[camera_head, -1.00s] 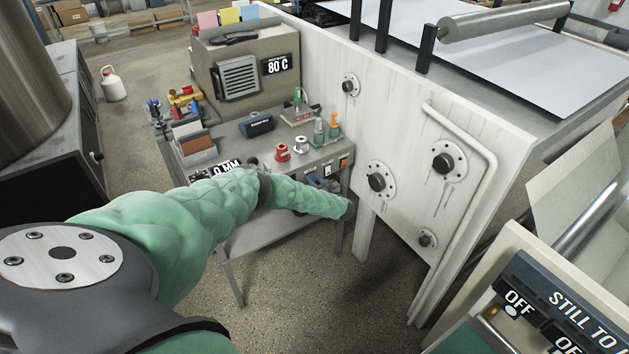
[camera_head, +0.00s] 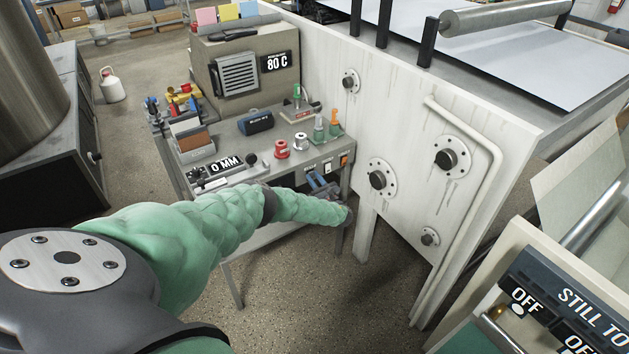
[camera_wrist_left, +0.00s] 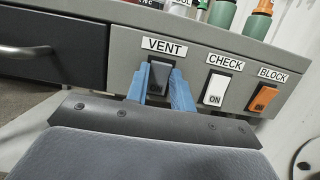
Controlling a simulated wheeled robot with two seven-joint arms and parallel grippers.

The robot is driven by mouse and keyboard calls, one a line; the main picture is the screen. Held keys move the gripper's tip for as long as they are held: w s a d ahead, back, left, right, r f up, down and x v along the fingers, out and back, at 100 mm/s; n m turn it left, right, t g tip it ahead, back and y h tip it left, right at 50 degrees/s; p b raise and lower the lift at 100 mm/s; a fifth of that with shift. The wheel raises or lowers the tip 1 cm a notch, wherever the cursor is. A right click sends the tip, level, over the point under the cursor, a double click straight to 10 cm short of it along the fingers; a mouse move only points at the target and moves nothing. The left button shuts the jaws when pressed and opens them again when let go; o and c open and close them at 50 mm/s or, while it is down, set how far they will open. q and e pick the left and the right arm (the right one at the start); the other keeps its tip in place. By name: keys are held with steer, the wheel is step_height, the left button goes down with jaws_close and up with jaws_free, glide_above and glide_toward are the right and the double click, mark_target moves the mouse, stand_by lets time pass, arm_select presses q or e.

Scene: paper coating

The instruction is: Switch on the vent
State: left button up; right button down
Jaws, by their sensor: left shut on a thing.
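The vent switch (camera_wrist_left: 158,78) is a black rocker under the label VENT on the grey front panel of the bench, seen in the left wrist view. My left gripper (camera_wrist_left: 160,92) has its two blue fingers at the sides of this rocker and is shut on it. In the head view my left gripper (camera_head: 318,184) is at the bench's front right, below the panel labels. The rocker's lower part and its marking cannot be made out. My right gripper is in neither view.
Right of the vent switch are the white CHECK switch (camera_wrist_left: 215,90) and the orange BLOCK switch (camera_wrist_left: 263,97), both reading ON. A drawer (camera_wrist_left: 60,45) is to the left. Spools and bottles stand on the bench (camera_head: 232,150). A white machine wall (camera_head: 400,120) is close on the right.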

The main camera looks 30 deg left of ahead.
arm_select(q)
steer(key=o, duration=1)
steer(key=shift+d, duration=0.1)
